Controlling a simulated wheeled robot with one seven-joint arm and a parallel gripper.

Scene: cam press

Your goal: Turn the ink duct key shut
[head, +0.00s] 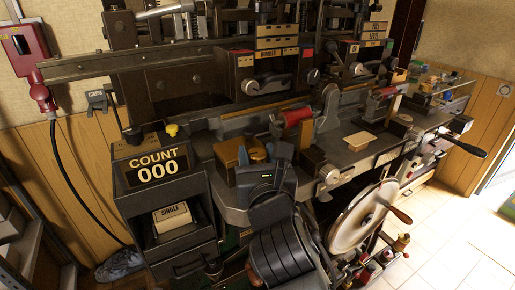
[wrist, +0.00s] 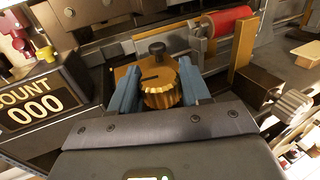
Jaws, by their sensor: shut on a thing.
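The ink duct key is a knurled brass knob (wrist: 161,92) with a dark pointer line on its top. It sits in front of a brass block with a small black knob (wrist: 157,49) behind it. My gripper (wrist: 160,90) has its blue fingers on either side of the brass knob and is shut on it. In the head view my gripper (head: 262,160) is over the near end of the press bed, beside the brass block (head: 230,152). The key is mostly hidden by my gripper there, with only some brass showing.
A counter box reading COUNT 000 (head: 157,167) stands close on the left, with a yellow knob (head: 171,130) on top. A red roller (head: 297,115) lies behind my gripper. A large handwheel (head: 362,215) stands at the right front. Open floor (head: 450,255) lies at the far right.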

